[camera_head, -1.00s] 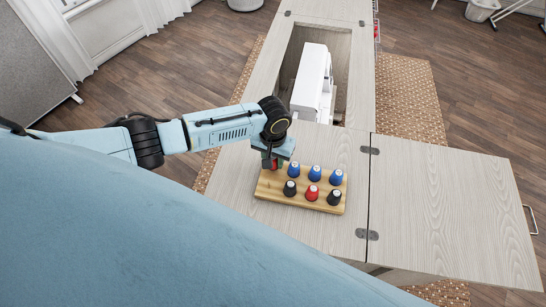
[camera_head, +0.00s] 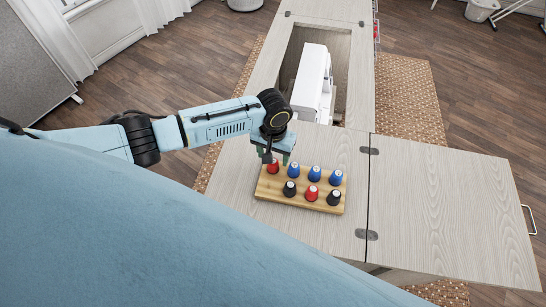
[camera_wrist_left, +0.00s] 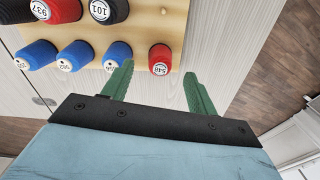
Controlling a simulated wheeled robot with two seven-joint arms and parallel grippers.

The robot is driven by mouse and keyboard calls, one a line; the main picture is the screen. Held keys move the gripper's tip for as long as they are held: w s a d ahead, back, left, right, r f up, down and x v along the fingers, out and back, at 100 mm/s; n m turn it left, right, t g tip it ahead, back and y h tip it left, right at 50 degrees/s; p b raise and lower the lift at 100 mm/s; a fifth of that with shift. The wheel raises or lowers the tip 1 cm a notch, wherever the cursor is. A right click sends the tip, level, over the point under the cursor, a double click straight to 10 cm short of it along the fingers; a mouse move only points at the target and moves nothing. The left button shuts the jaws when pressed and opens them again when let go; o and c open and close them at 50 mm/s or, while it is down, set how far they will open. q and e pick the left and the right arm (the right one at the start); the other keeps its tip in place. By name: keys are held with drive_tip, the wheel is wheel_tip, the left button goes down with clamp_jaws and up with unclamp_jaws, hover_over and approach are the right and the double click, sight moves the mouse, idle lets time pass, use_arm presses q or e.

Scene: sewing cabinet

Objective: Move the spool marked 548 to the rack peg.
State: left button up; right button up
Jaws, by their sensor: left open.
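The red spool marked 548 (camera_wrist_left: 159,60) stands upright on the wooden rack (camera_wrist_left: 172,28). In the head view this red spool (camera_head: 273,168) is at the rack's back left end. My left gripper (camera_wrist_left: 157,72) is open, with its green fingers apart on either side of the spool's line and not closed on it. In the head view the left gripper (camera_head: 274,158) is just above and behind the spool. A small bare peg (camera_wrist_left: 163,11) shows on the rack in front of the spool in the wrist view. My right gripper is not in view.
Blue spools (camera_head: 315,174) fill the rest of the back row. A black spool (camera_head: 290,188), a red spool (camera_head: 312,193) and another black spool (camera_head: 334,198) stand in front. A white sewing machine (camera_head: 312,80) sits in the cabinet recess. The right leaf (camera_head: 445,205) is clear.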

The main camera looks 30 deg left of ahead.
use_arm(q)
wheel_tip(320, 180, up, 11)
drive_tip(key=p, duration=0.1)
drive_tip(key=shift+f, duration=0.15)
idle(0.5)
